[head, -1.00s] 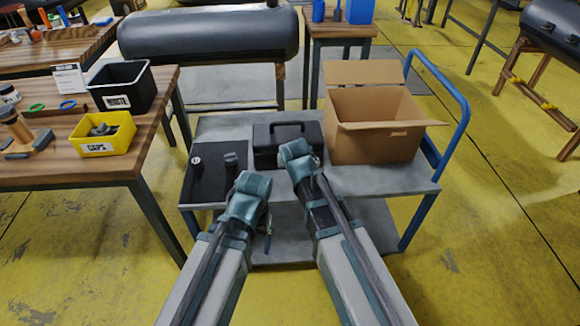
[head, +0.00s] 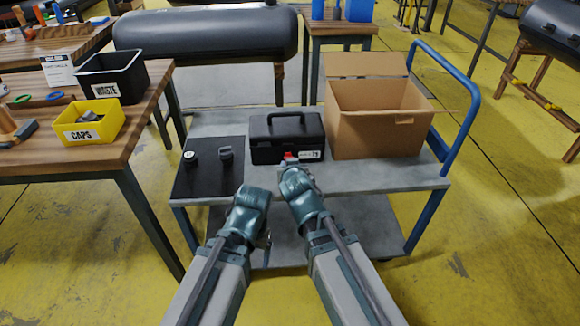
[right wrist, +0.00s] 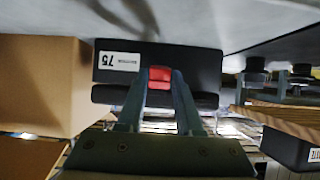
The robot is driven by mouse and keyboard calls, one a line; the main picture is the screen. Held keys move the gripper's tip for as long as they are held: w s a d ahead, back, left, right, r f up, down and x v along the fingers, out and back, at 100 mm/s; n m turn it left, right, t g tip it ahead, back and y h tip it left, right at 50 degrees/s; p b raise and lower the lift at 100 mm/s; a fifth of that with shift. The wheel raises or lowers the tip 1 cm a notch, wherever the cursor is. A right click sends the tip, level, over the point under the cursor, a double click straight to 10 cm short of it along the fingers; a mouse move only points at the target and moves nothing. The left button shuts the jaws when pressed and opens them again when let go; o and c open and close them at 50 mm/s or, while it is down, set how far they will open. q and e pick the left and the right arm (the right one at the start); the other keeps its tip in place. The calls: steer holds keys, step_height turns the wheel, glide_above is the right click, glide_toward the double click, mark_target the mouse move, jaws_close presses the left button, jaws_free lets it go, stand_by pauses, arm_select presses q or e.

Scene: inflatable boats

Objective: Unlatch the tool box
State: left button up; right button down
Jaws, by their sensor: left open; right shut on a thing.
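The black tool box (head: 272,140) stands on the grey cart top with its lid down and its handle on top. A red latch (head: 288,156) is on its front face, and a white label sits to the right of it. My right gripper (head: 289,166) is at the front of the box. In the right wrist view, the box (right wrist: 205,62) appears upside down, and the gripper's fingers (right wrist: 159,92) are shut on the red latch (right wrist: 160,77). My left gripper (head: 262,236) is open and empty, low in front of the cart; its fingertips are mostly hidden.
An open cardboard box (head: 365,130) stands right of the tool box. A black mat (head: 205,180) with two small dark parts lies on the left of the cart (head: 345,182). The blue cart handle (head: 470,105) rises at right. A wooden table (head: 125,140) with bins is at left.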

steer(key=c, duration=0.6)
jaws_free()
steer(key=shift+o, duration=0.2)
arm_select(q)
steer(key=shift+r, duration=0.15)
arm_select(e)
steer(key=shift+s+r, duration=0.1)
